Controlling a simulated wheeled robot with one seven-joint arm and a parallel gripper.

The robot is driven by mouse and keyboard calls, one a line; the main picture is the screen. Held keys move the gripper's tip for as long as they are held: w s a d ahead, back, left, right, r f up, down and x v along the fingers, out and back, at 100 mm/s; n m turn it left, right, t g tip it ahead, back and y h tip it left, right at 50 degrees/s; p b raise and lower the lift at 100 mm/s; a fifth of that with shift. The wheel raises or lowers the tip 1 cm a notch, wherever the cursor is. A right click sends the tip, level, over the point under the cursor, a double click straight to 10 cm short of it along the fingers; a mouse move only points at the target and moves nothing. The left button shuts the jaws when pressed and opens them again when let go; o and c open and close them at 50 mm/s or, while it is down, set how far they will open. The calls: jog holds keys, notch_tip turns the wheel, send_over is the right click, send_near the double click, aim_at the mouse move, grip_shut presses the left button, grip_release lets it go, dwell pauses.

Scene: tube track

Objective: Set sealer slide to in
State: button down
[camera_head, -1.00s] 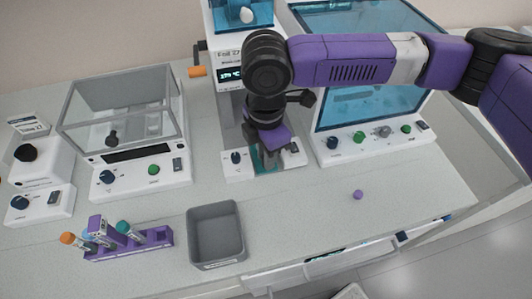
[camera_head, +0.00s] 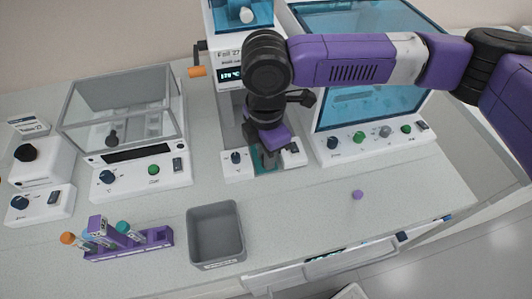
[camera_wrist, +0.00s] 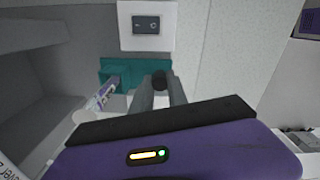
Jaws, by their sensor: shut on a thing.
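The sealer (camera_head: 232,125) is the tall white machine with a lit display at the middle back of the bench. Its teal slide (camera_wrist: 118,72) lies low at the front, partly hidden by my gripper; a bit of teal also shows in the head view (camera_head: 264,160). My gripper (camera_wrist: 160,84) points down at the slide, its grey fingers shut around a small dark knob (camera_wrist: 159,77) at the slide. A labelled tube (camera_wrist: 106,95) with a pale end sits at the slide's left part in the wrist view.
A glass-lidded device (camera_head: 125,110) stands left of the sealer and a blue-windowed cabinet (camera_head: 365,100) right of it. A purple tube rack (camera_head: 130,248), a grey bin (camera_head: 216,235) and a small purple ball (camera_head: 357,195) are in front. The bench between is clear.

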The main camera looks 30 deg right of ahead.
jog(key=shift+w, duration=0.1)
jog(key=shift+w+d, duration=0.3)
jog(key=shift+w, duration=0.65)
jog(key=shift+w+d, duration=0.3)
jog(key=shift+w, duration=0.6)
jog(key=c, duration=1.3)
grip_release()
notch_tip(320, 180, up, 8)
